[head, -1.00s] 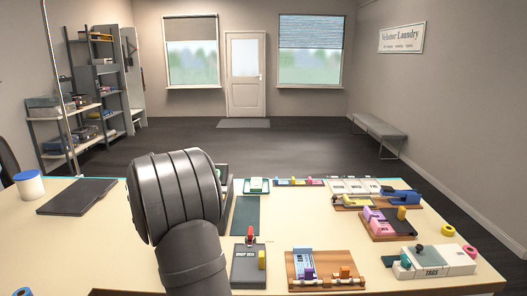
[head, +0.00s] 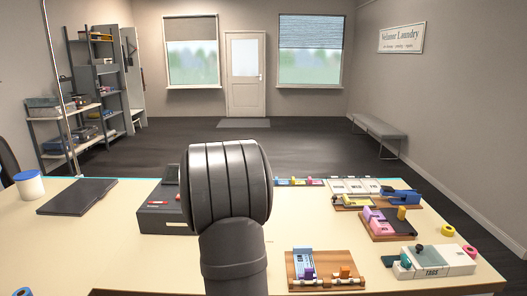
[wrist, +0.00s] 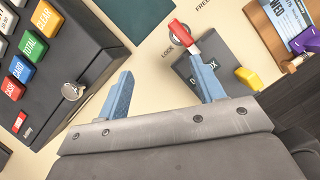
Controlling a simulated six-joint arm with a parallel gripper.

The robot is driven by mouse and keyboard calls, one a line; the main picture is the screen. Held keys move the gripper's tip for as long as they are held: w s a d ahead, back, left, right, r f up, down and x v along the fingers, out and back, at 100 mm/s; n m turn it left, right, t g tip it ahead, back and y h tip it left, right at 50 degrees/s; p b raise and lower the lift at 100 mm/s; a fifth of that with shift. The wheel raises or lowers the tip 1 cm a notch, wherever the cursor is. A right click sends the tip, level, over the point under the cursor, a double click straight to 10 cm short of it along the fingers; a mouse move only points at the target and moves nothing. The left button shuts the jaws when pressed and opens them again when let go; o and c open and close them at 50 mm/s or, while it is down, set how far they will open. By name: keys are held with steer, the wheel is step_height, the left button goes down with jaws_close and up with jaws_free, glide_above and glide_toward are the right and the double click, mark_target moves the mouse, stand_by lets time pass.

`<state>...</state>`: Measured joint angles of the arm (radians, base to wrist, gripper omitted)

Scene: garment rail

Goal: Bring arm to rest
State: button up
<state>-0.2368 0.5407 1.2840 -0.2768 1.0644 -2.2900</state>
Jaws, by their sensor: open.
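In the head view my dark grey arm (head: 228,190) stands upright in front of the table, and its end hides my gripper there. In the wrist view my gripper (wrist: 161,68) shows two blue fingers spread wide with nothing between them but the pale table top (wrist: 150,85). The right finger overlaps a dark box (wrist: 208,78) in the picture; I cannot tell whether they touch. A red-handled piece (wrist: 178,27) stands by the printed words LOCK and FREE, just beyond that finger. A yellow tab (wrist: 247,78) is at the box's right.
A dark cash register (head: 160,218) stands left of my arm; its coloured keys (wrist: 30,50) fill the wrist view's left. A wooden board (head: 320,283), a tags box (head: 432,272) and a blue stapler (head: 400,195) lie to the right. The table's left front is mostly clear.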

steer(key=s+d+m+h, duration=0.1)
steer(key=d+m, duration=0.2)
steer(key=d, duration=0.8)
steer(key=shift+d+g, duration=0.3)
steer(key=shift+s, duration=0.1)
